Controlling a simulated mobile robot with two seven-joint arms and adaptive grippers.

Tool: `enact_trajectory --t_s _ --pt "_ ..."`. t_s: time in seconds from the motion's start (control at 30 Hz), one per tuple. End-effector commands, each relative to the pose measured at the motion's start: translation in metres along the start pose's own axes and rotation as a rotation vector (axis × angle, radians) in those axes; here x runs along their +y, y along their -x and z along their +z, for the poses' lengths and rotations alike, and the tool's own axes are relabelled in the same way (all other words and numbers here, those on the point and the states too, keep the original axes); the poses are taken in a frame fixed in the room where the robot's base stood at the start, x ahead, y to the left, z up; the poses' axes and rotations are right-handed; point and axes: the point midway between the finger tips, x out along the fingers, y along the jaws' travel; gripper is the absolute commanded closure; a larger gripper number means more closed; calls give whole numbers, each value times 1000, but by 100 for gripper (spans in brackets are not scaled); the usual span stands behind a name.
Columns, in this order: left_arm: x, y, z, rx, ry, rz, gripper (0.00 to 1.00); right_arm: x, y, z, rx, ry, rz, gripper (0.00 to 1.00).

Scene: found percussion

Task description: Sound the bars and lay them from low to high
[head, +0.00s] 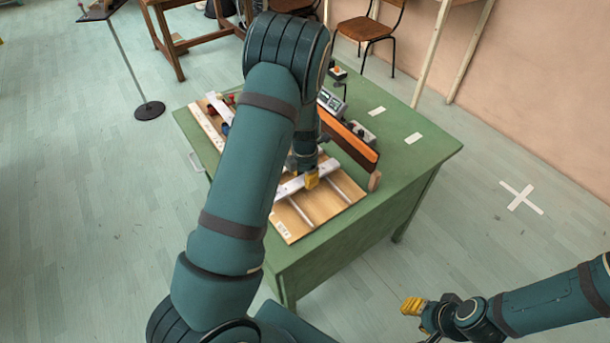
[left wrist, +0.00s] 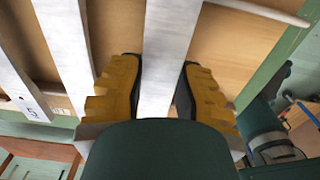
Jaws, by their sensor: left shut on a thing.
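My left gripper (head: 308,181) is low over the wooden board (head: 325,208) on the green table, partly hidden by my own arm. In the left wrist view its yellow fingers (left wrist: 160,90) stand on either side of a pale metal bar (left wrist: 168,50), shut on it. Two more pale bars lie to the left there: one close by (left wrist: 66,45) and one farther out (left wrist: 18,80), with a label reading 5 near its end. In the head view a pale bar (head: 289,188) shows beside the gripper. My right gripper (head: 414,306) is away from the table; its finger gap is unclear.
A chair (head: 368,27) stands behind.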

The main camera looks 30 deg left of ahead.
Motion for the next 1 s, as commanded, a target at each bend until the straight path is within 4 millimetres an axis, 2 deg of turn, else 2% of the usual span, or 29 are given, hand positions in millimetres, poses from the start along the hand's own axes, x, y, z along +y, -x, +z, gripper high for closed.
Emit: enact_trajectory --t_s 0.73,0.77,0.8,0.83,1.0 --pt "0 -8 0 0 0 0 100 1 -3 0 0 0 0 61" --pt "0 -8 0 0 0 0 60 1 -3 0 0 0 0 61" --pt "0 -8 0 0 0 0 45 1 -3 0 0 0 0 61" --pt "0 -7 0 0 0 0 40 1 -3 0 0 0 0 61" --pt "0 -7 0 0 0 0 40 1 -3 0 0 0 0 61"
